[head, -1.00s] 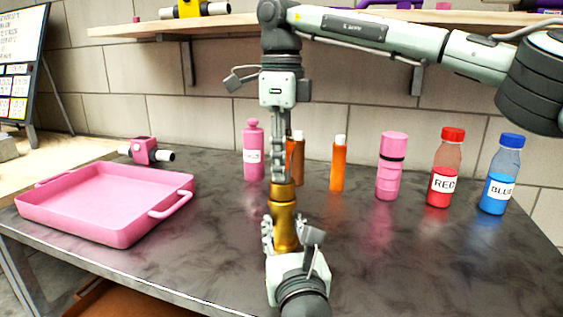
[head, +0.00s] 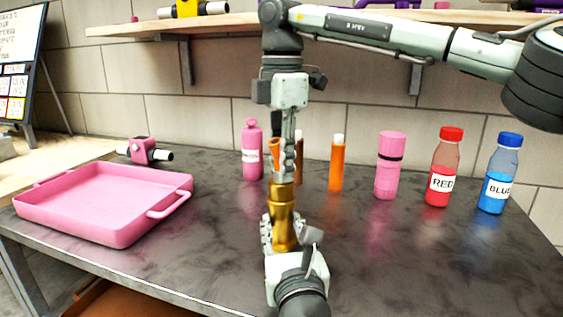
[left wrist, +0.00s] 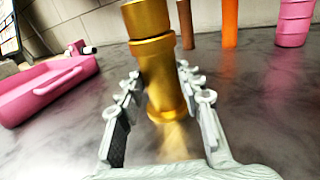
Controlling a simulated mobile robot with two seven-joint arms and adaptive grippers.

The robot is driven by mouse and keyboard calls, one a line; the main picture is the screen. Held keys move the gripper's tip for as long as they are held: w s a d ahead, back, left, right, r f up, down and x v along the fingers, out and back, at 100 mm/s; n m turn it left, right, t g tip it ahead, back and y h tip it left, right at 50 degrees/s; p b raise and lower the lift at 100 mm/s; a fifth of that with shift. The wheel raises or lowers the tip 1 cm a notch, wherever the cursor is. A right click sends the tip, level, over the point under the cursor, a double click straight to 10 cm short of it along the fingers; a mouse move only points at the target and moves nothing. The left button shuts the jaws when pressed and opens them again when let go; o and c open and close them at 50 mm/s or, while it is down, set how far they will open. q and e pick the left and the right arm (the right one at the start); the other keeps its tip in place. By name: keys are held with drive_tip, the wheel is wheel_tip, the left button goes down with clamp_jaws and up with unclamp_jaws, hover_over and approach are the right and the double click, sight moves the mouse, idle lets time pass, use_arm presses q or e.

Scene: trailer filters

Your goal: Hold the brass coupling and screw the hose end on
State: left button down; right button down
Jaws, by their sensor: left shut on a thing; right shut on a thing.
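The brass coupling (head: 282,225) stands upright on the near side of the table, with my left gripper (head: 281,240) shut around its lower part. The left wrist view shows the coupling (left wrist: 163,85) between the fingers. The fingers hide much of the hose end, and I cannot tell how far the threads engage.
A pink tray (head: 100,230) lies at left, with a pink clamp-like part (head: 145,150) behind it. A pink bottle (head: 252,155), orange tubes (head: 337,165), a pink canister (head: 389,170), a red bottle (head: 443,175) and a blue bottle (head: 497,180) stand behind. The front right is clear.

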drive_tip(key=shift+m, duration=0.6)
drive_tip(key=c, duration=1.4)
unclamp_jaws()
drive_tip(key=shift+o, duration=0.2)
